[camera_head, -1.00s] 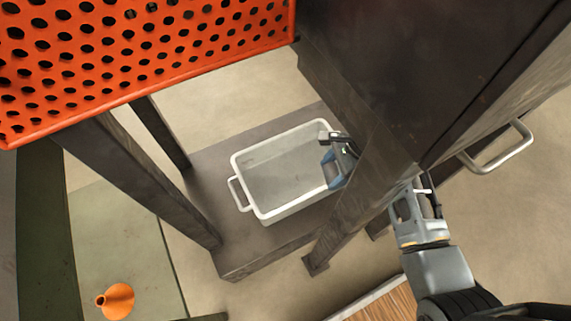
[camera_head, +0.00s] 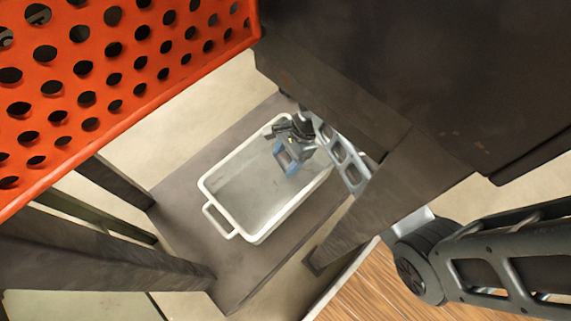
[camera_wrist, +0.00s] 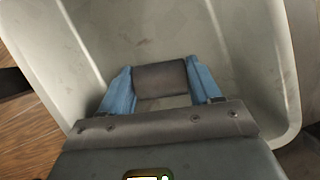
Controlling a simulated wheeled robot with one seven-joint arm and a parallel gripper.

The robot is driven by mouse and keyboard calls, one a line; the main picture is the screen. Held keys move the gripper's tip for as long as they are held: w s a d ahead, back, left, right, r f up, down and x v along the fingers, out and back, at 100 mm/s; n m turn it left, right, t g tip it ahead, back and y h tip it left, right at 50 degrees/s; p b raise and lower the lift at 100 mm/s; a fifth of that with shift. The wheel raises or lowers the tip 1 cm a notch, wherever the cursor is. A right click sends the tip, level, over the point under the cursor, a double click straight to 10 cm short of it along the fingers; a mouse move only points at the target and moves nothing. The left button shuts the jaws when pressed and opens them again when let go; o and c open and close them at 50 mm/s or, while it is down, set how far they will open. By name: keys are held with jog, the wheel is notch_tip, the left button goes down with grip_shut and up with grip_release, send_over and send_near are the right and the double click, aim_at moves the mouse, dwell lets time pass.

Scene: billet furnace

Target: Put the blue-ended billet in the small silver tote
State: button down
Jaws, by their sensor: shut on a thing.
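The small pale silver-grey tote (camera_head: 222,208) stands on a low dark shelf, with its white rim and side handle showing. In the wrist view the inside wall of the tote (camera_wrist: 252,45) surrounds my gripper. My gripper (camera_head: 287,160) is over the far right part of the tote, at or inside its opening; its exact height is unclear. Its blue fingers are shut on a dark grey-brown billet (camera_wrist: 160,76), held crosswise between the fingertips. The billet's ends are hidden by the fingers, so no blue end shows. The tote floor in view looks empty.
A dark metal post (camera_head: 375,185) and large dark cabinet stand close on the right beside my arm. An orange perforated panel (camera_head: 110,80) hangs at upper left. Dark legs (camera_head: 110,180) stand left of the tote. The bare shelf (camera_head: 185,240) surrounds it.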

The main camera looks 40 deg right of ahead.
notch_tip(320, 180, down, 3)
jog(key=shift+r+b, duration=0.15)
jog(key=shift+b, duration=0.4)
jog(key=shift+c, duration=1.1)
grip_release()
jog(key=p+v, duration=0.5)
jog(key=v, duration=0.7)
jog(key=shift+p, duration=0.4)
